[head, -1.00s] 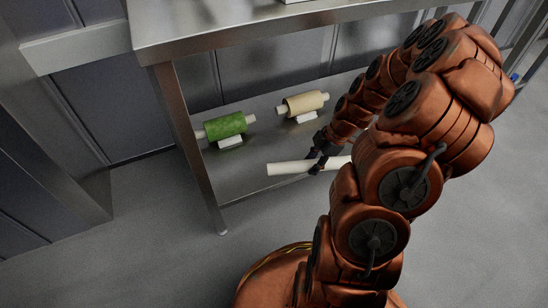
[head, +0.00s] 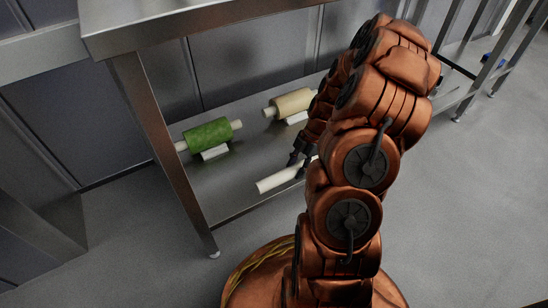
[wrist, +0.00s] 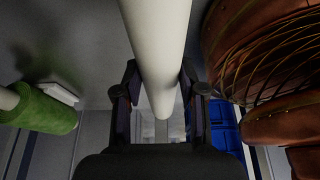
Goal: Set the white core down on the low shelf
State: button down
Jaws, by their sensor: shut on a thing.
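The white core (head: 280,178) is a plain pale tube. It lies over the front part of the low metal shelf (head: 222,188) in the head view; I cannot tell whether it touches the shelf. My gripper (head: 300,164) is shut on the core, and its own arm hides the core's right end. In the wrist view the core (wrist: 160,45) runs lengthwise between the two dark fingers of my gripper (wrist: 160,92).
A green roll (head: 208,134) and a cream roll (head: 292,103) rest on small white holders at the back of the shelf. The green roll also shows in the wrist view (wrist: 45,108). A metal tabletop (head: 190,22) overhangs the shelf. Bare shelf shows left of the core.

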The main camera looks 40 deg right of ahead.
jog(key=p, duration=0.1)
send_over(272, 166)
jog(key=d, duration=0.1)
jog(key=shift+s+d+f, duration=0.15)
jog(key=shift+s+f, duration=0.05)
jog(key=shift+f, duration=0.25)
jog(key=shift+w+f, duration=0.1)
jog(key=shift+f, duration=1.65)
jog(key=shift+f, duration=0.2)
jog(key=c, duration=0.7)
grip_release()
jog(key=shift+r, duration=0.1)
